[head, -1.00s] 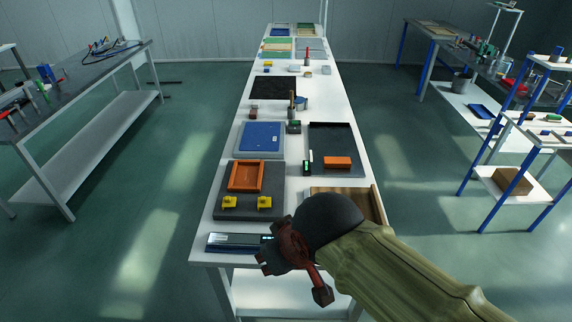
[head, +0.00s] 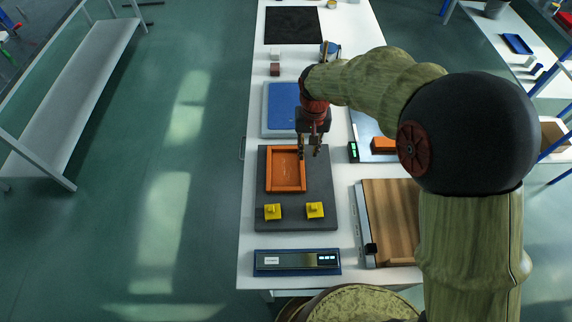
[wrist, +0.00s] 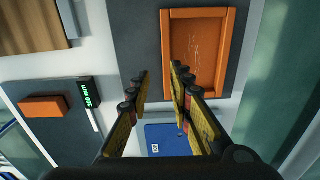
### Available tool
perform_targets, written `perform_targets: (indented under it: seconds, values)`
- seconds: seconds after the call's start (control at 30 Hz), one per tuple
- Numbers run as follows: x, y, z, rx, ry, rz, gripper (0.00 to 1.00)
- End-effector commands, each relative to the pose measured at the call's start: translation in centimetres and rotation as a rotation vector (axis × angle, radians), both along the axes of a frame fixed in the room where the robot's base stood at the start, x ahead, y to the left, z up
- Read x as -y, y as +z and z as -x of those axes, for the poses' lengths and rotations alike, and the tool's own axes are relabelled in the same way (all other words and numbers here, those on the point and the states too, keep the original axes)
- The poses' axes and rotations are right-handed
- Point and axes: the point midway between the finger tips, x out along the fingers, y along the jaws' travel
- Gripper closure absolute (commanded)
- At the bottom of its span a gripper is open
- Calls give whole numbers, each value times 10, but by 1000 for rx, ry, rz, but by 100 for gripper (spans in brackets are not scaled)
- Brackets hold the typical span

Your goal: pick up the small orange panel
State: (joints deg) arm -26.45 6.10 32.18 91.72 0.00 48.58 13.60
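The small orange panel (head: 383,145) lies on a flat plate with a small green-lit display, right of the bench's middle. My gripper (head: 309,152) points down above the bench, near the top right corner of a larger orange frame (head: 286,170), well left of the panel. In the wrist view its two fingers (wrist: 160,80) stand apart with nothing between them.
The orange frame lies on a dark board (head: 327,190) with two yellow blocks (head: 315,209) before it. A blue plate (head: 279,110) lies behind. A wooden board (head: 392,220) is at the right, a device with a lit display (head: 297,262) at the front edge.

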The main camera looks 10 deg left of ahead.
Motion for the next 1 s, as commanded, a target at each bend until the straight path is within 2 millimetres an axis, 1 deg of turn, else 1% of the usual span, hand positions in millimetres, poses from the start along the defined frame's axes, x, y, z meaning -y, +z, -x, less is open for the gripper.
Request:
perform_targets:
  seconds: [0.03,0.1,0.2,0.33,0.57,0.8,0.9,1.0]
  values:
    - [-7,-9,0,-11,7,6,79]
    - [-13,-17,-1,-18,11,10,79]
    - [-16,-29,-1,-24,12,12,79]
    - [-16,-43,-1,-24,12,12,79]
    - [-15,-61,-3,-24,12,12,79]
    - [-14,-95,-5,-24,12,12,79]
    - [-14,-100,-6,-23,12,12,79]
    - [-14,-100,-6,-22,12,10,79]
